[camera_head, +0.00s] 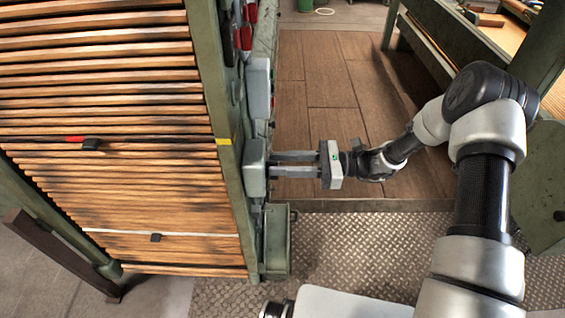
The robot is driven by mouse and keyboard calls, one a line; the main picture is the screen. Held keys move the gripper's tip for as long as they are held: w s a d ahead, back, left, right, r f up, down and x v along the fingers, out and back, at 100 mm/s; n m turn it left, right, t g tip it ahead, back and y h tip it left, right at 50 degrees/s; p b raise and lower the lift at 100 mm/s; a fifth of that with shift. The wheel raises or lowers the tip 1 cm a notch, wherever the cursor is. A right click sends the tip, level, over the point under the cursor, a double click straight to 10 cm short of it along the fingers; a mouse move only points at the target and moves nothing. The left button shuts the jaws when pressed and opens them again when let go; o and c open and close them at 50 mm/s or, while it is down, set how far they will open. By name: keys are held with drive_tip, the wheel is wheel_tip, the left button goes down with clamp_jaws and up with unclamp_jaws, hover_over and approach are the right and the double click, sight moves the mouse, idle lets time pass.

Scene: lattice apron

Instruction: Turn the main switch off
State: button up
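A grey box (255,167) is mounted on the green upright post of the lattice stand, left of centre. It may be the main switch housing; its front faces right, away from my view, and I cannot see a knob or lever or its position. My gripper (273,164) comes in from the right at the height of this box. Its two fingers point left and stand apart with a visible gap. Their tips are at or very near the box's right side; contact is unclear. Nothing shows between the fingers.
Another grey box (259,88) and red parts (244,38) sit higher on the same post. A green box (277,242) is below. The wooden slats (110,120) fill the left. A green-framed table (500,30) stands at right. The wooden platform (335,90) between is clear.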

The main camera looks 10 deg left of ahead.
clamp_jaws()
drive_tip(key=shift+s+d+f+n+b, duration=0.1)
drive_tip(key=shift+s+f+n+b, duration=0.35)
drive_tip(key=shift+n+b, duration=1.8)
drive_tip(key=shift+s+d+f+n+b, duration=0.1)
drive_tip(key=shift+s+f+n+b, duration=0.45)
drive_tip(key=shift+n, duration=3.2)
drive_tip(key=shift+s+d+f+n+b, duration=0.1)
drive_tip(key=shift+s+f+n+b, duration=0.2)
drive_tip(key=shift+n+b, duration=2)
drive_tip(key=shift+n+p, duration=0.65)
drive_tip(key=shift+n, duration=0.25)
